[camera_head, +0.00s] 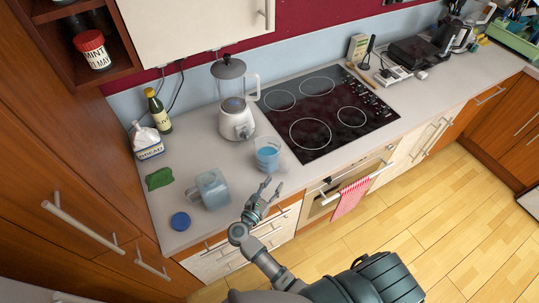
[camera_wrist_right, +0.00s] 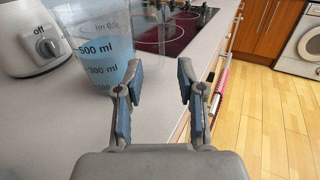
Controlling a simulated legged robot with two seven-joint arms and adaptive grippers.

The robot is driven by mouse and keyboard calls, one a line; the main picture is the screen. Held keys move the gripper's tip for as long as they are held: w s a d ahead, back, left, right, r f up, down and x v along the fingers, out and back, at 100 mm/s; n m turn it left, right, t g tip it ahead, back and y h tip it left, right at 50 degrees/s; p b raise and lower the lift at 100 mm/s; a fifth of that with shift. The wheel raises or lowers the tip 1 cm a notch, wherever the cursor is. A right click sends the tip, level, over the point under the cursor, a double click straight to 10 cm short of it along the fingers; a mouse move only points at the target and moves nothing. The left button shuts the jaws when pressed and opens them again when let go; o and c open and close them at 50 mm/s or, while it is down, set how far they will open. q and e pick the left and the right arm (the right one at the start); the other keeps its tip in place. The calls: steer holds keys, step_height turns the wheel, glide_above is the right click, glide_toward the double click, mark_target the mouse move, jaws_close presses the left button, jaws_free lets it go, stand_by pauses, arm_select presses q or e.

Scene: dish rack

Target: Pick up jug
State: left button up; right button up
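A clear measuring jug (camera_head: 268,155) with blue liquid stands upright on the counter, beside the blender and near the hob. In the right wrist view the jug (camera_wrist_right: 102,55) shows its ml marks and stands beyond and left of the fingers. A second blue-grey see-through jug with a handle (camera_head: 212,190) stands further left on the counter. My right gripper (camera_head: 272,188) is open and empty at the counter's front edge, just in front of the measuring jug; its fingers (camera_wrist_right: 162,85) are spread, and the left one partly covers the jug's right side. My left gripper is not in view.
A white blender (camera_head: 237,120) stands behind the measuring jug. The black hob (camera_head: 325,110) lies to the right. A blue lid (camera_head: 180,221), a green cloth (camera_head: 159,178), a white sugar bag (camera_head: 147,140) and a bottle (camera_head: 158,112) are at the left. A red-striped towel (camera_head: 350,197) hangs on the oven.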

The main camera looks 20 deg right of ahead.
mark_target(288, 164)
steer(key=p+x, duration=0.1)
steer(key=x, duration=0.4)
steer(key=shift+w, duration=0.2)
steer(key=shift+w+d+f, duration=0.1)
steer(key=shift+w+d, duration=0.05)
steer(key=shift+d+p, duration=0.25)
steer(key=shift+p, duration=0.05)
steer(key=p+x, duration=0.1)
steer(key=x, duration=0.1)
steer(key=p+x, duration=0.1)
steer(key=x, duration=0.1)
steer(key=shift+d+r, duration=0.2)
steer(key=shift+r, duration=0.05)
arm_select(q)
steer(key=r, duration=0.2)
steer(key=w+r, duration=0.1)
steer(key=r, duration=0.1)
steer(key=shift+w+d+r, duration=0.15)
arm_select(e)
steer(key=shift+d+f, duration=0.15)
steer(key=shift+d, duration=0.05)
jaws_close()
steer(key=shift+w, duration=0.1)
